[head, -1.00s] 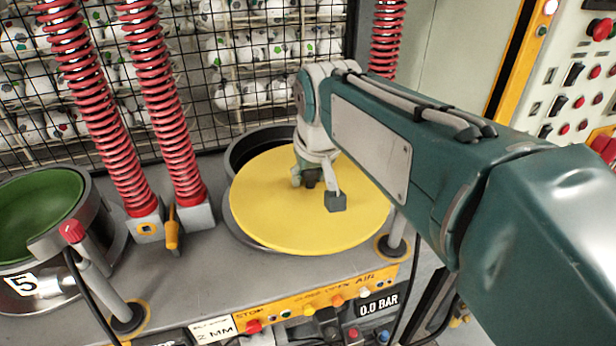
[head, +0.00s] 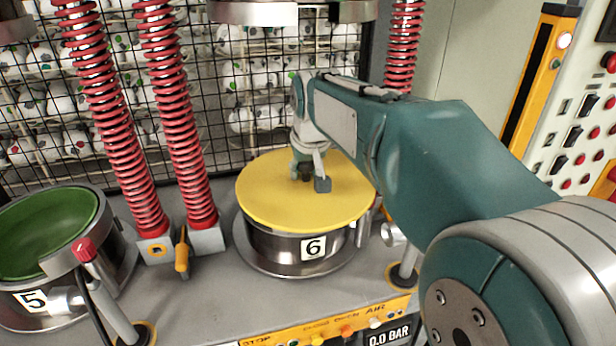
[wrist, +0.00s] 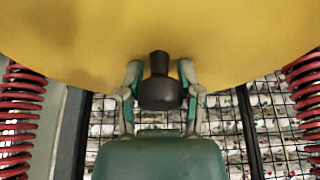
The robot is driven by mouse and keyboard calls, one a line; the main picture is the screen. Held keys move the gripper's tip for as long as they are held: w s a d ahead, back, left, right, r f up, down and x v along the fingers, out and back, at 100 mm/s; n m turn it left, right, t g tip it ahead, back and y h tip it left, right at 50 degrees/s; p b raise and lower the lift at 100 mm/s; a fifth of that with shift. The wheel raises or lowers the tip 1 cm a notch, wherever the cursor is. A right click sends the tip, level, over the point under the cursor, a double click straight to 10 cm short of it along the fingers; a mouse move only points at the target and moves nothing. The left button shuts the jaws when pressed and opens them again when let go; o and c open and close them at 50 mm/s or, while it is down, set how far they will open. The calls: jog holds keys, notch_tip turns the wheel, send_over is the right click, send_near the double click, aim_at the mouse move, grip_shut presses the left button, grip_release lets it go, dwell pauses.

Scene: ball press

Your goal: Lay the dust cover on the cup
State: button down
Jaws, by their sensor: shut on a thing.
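The dust cover is a flat yellow disc (head: 280,203); its surface also fills the top of the wrist view (wrist: 80,35). In the head view it lies over the top of the metal cup marked 6 (head: 275,248), hiding the mouth. I cannot tell whether it touches the rim all round. My gripper (head: 307,176) is over the disc's middle. In the wrist view my gripper (wrist: 160,75) has its two fingers around the cover's black knob (wrist: 160,92).
Cup 5 (head: 118,245), with a green lining, stands at the left. Red springs (head: 180,120) rise between the cups, with a yellow-handled lever (head: 181,252) in front. A wire cage of balls (head: 260,90) is behind. A button panel (head: 340,328) runs along the front edge.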

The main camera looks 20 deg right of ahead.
jog(key=shift+w+f, duration=0.25)
jog(key=shift+w, duration=1.7)
jog(key=shift+w+f, duration=0.2)
jog(key=shift+w, duration=1.75)
jog(key=shift+f, duration=0.9)
jog(key=shift+f, duration=0.75)
jog(key=shift+c, duration=1)
grip_release()
jog(key=shift+f, duration=0.1)
jog(key=shift+s, duration=0.1)
jog(key=v, duration=1.2)
